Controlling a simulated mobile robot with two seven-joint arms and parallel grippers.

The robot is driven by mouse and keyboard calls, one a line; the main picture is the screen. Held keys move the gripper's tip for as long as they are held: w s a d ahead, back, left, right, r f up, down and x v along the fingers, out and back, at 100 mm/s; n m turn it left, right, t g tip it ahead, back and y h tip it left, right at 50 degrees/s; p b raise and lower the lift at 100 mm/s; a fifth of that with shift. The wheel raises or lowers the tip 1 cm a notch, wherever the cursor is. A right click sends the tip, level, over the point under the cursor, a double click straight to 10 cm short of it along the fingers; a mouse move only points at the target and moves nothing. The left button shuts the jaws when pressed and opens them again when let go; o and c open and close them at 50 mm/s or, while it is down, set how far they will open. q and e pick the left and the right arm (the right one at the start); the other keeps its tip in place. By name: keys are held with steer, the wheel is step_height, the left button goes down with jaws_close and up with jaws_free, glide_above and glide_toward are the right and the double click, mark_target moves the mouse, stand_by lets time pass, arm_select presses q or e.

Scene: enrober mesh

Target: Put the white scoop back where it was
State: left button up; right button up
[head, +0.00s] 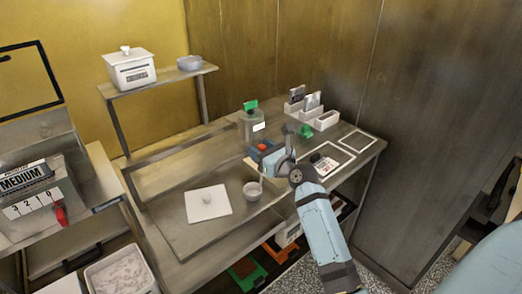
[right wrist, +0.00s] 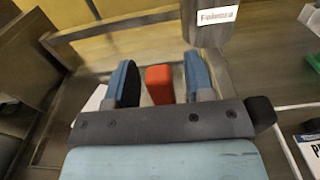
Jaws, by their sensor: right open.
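My right gripper (head: 268,156) is over the middle of the steel bench (head: 172,222). Its two blue fingers stand apart in the right wrist view (right wrist: 160,70). A red block (right wrist: 158,86) shows between or just beyond the fingers there; I cannot tell whether they touch it. A small pale cup (head: 253,191) sits on the bench, left of and nearer than the gripper. A thin upright piece by it may be a handle, but I cannot tell for sure that this is the white scoop. My left gripper is not in view.
A white square lid (head: 208,205) lies on the bench. A grey canister (head: 252,124) with a green top stands behind the gripper. White holders (head: 326,121) stand at the back right. A lidded white pot (head: 129,69) and a grey bowl (head: 190,62) sit on the raised shelf.

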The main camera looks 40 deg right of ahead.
steer(key=s, duration=1.2)
steer(key=shift+d+r, duration=0.15)
steer(key=shift+d, duration=0.3)
steer(key=s+a+f+m+g+p, duration=0.2)
steer(key=s+a+f+m, duration=0.3)
steer(key=m, duration=0.6)
steer(key=s+a+f+m+g+y+p, duration=0.1)
steer(key=s+a+f+m+g+p, duration=0.1)
steer(key=s+a+f+m+p, duration=0.3)
steer(key=s+a+f+m+g+y+p, duration=0.1)
steer(key=s+a+f+m+g+p, duration=0.1)
steer(key=s+a+f+m, duration=0.5)
steer(key=a+m+p, duration=0.1)
steer(key=a+m, duration=0.3)
steer(key=m, duration=0.6)
steer(key=shift+s+m+g+p, duration=0.15)
steer(key=shift+m+g+p, duration=0.15)
steer(key=shift+m+g, duration=0.1)
